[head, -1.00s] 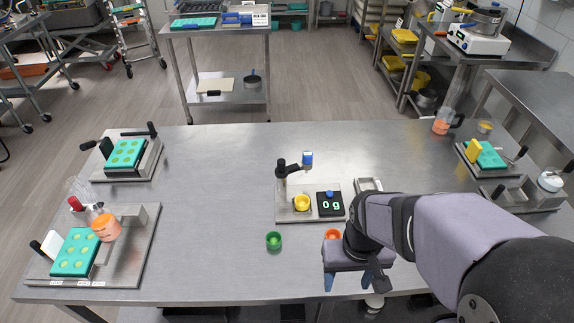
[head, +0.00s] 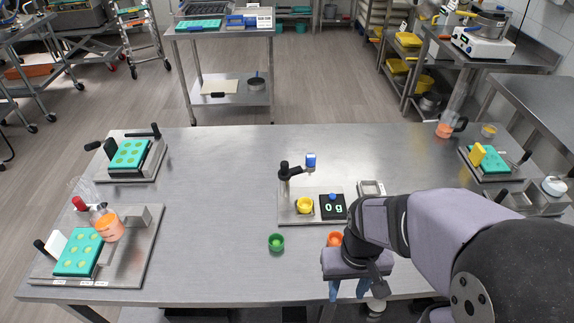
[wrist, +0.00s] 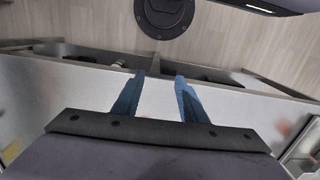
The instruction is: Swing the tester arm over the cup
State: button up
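The tester stands on a metal plate (head: 284,217) at the middle of the table. Its black post carries a short arm (head: 290,171) that reaches right, with a blue-and-white head (head: 311,160) at its end. The yellow cup (head: 304,205) sits on the plate in front of the post, beside a black scale (head: 333,207) that reads 0 g. The head is behind the cup and slightly to its right in the picture. My gripper (head: 347,290) is at the table's front edge, well in front of the tester. Its blue fingers are apart and empty in the wrist view (wrist: 157,85).
A green cup (head: 276,242) and an orange cup (head: 334,239) stand in front of the plate, the orange one close to my gripper. A small metal tray (head: 371,187) lies right of the scale. Mould stations stand at left and far right. The table behind the tester is clear.

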notch_tip(320, 180, down, 2)
jog(key=g, duration=0.1)
notch_tip(320, 180, up, 11)
jog(key=n+t+y, duration=0.2)
jog(key=n+t, duration=0.3)
jog(key=t, duration=0.1)
send_over(285, 163)
jog(key=s+d, duration=0.1)
jog(key=s, duration=0.1)
jog(key=shift+s+d+r+n+g, duration=0.1)
jog(key=shift+s+d+n+g, duration=0.15)
jog(key=shift+n, duration=0.35)
jog(key=shift+p, duration=0.3)
jog(key=shift+p+x, duration=1.45)
jog(key=shift+x, duration=2.2)
jog(key=shift+a, duration=0.15)
jog(key=shift+c, duration=0.4)
grip_shut()
